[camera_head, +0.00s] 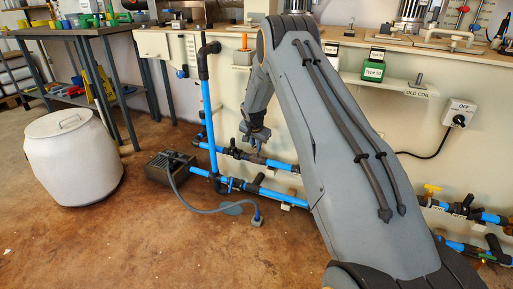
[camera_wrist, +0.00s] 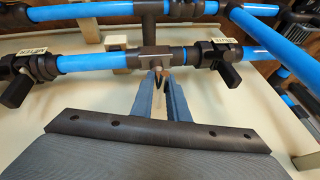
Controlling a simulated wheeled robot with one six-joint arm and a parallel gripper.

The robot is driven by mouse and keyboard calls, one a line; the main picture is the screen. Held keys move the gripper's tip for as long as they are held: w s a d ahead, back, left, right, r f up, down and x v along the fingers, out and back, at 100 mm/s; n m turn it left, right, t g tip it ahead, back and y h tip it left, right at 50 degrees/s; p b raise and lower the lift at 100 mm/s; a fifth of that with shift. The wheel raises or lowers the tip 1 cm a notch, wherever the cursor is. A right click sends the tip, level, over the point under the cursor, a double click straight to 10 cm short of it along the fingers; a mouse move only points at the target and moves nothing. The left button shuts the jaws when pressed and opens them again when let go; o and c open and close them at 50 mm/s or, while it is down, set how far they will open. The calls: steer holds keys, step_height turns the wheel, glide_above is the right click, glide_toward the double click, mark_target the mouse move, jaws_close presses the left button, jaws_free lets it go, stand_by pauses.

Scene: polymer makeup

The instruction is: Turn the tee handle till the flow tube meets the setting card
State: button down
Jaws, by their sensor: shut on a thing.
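My gripper (camera_wrist: 160,76) is low at the blue pipework, with its two fingers close together. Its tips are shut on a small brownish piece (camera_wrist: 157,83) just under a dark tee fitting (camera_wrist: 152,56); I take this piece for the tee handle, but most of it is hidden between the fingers. In the head view my gripper (camera_head: 254,152) reaches down to the upper blue pipe beside the wall. I cannot tell for certain which part is the flow tube or the setting card.
Two black valve levers with pale tags sit left (camera_wrist: 20,90) and right (camera_wrist: 230,74) of my gripper on the pipe line. A white drum (camera_head: 70,160), a dark floor box (camera_head: 170,167) and a loose hose (camera_head: 205,210) are to the left. The front floor is clear.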

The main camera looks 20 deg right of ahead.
steer(key=m+b, duration=0.1)
steer(key=m+h+b, duration=0.1)
steer(key=m+g+b, duration=0.1)
steer(key=m, duration=0.1)
steer(key=shift+w+a+f, duration=0.15)
steer(key=shift+w+a, duration=0.05)
steer(key=shift+w, duration=0.05)
steer(key=shift+w+m+g+h+b, duration=0.1)
steer(key=shift+m+g+h+b, duration=0.45)
steer(key=shift+m+b, duration=0.75)
steer(key=shift+m, duration=0.4)
steer(key=c, duration=1.7)
jaws_free()
steer(key=shift+p, duration=0.3)
steer(key=p+v, duration=0.2)
steer(key=v, duration=0.6)
steer(key=shift+p, duration=0.35)
